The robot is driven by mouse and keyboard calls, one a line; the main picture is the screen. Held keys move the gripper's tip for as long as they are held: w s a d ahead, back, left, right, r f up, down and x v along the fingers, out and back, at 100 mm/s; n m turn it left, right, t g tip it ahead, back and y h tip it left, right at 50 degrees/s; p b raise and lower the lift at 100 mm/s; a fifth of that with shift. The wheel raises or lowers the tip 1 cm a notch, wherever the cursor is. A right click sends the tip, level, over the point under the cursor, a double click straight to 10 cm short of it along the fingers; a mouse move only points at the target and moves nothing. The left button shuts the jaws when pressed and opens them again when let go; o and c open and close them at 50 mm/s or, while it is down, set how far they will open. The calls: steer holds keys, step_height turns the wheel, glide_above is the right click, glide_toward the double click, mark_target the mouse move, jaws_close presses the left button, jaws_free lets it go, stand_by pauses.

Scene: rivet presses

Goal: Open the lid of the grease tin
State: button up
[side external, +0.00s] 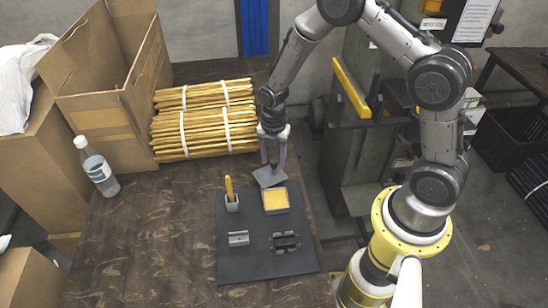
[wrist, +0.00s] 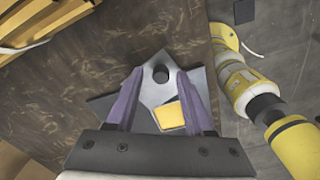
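The grease tin (side external: 276,201) is a square grey box on the dark board, and its yellow contents show from above. Its grey square lid (side external: 269,177) is off the opening, turned at an angle just behind the tin. I cannot tell whether it rests or hangs there. My gripper (side external: 272,163) points down over the lid. In the wrist view its purple fingers (wrist: 160,74) are apart, with a dark round knob between them and a gap on each side. Part of the yellow grease (wrist: 168,117) shows below the lid; the rest of the tin is hidden.
The dark board (side external: 235,268) also holds a small cup (side external: 232,204) with a yellow-handled tool and two metal fixtures (side external: 285,241). Bundled yellow sticks (side external: 200,122) lie behind. A bottle (side external: 97,167) and a cardboard box (side external: 110,95) stand at left. The front-left table is clear.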

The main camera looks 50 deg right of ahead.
stand_by(0.3)
step_height(320, 180, up, 14)
stand_by(0.5)
step_height(320, 180, up, 10)
steer(key=t, duration=0.3)
glide_above(274, 162)
steer(key=s, duration=0.1)
steer(key=s+a+r+m+t, duration=0.2)
steer(key=s+r+m, duration=0.3)
steer(key=s+r, duration=0.35)
steer(key=s+f+m, duration=0.2)
steer(key=s+m, duration=1.1)
steer(key=m, duration=0.4)
steer(key=shift+a+f+t, duration=0.15)
steer(key=shift+f+t, duration=0.15)
steer(key=shift+f, duration=0.1)
